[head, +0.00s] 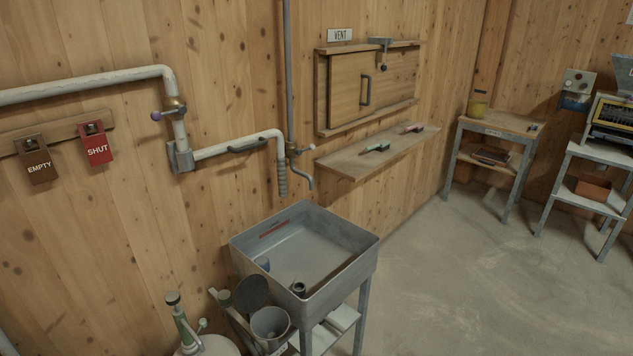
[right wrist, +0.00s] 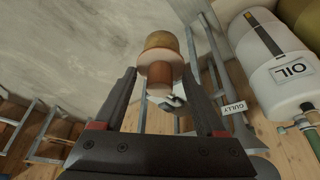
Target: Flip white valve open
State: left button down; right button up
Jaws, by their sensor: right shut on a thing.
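A white pipe (head: 85,86) runs along the wooden wall at the left in the head view. A small valve (head: 173,104) with a purple-knobbed lever sits on its vertical part, below the bend. I cannot tell which of these is the white valve. In the right wrist view my right gripper (right wrist: 160,82) is shut on a stepped brown cylinder (right wrist: 164,48) with a paler flange. My left gripper is not in view.
A grey sink (head: 335,262) stands below the tap, with a bucket (head: 270,325) beside it. Red SHUT (head: 97,149) and brown EMPTY (head: 39,168) tags hang at the left. An OIL drum (right wrist: 275,50) is at the wrist view's right. Floor (head: 465,260) is clear at right.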

aim_at(305, 150)
jog(key=i+l, duration=0.3)
jog(key=i+l+u, duration=0.1)
jog(key=i+l, duration=0.2)
jog(key=l, duration=0.15)
jog(key=i+l+u, duration=0.1)
jog(key=i+l, duration=0.5)
jog(key=l, duration=0.2)
jog(key=i+l+u, duration=0.1)
jog(key=i+l, duration=0.15)
jog(key=l, duration=0.2)
jog(key=i+l, duration=0.25)
jog(key=l, duration=0.2)
jog(key=j+u, duration=0.05)
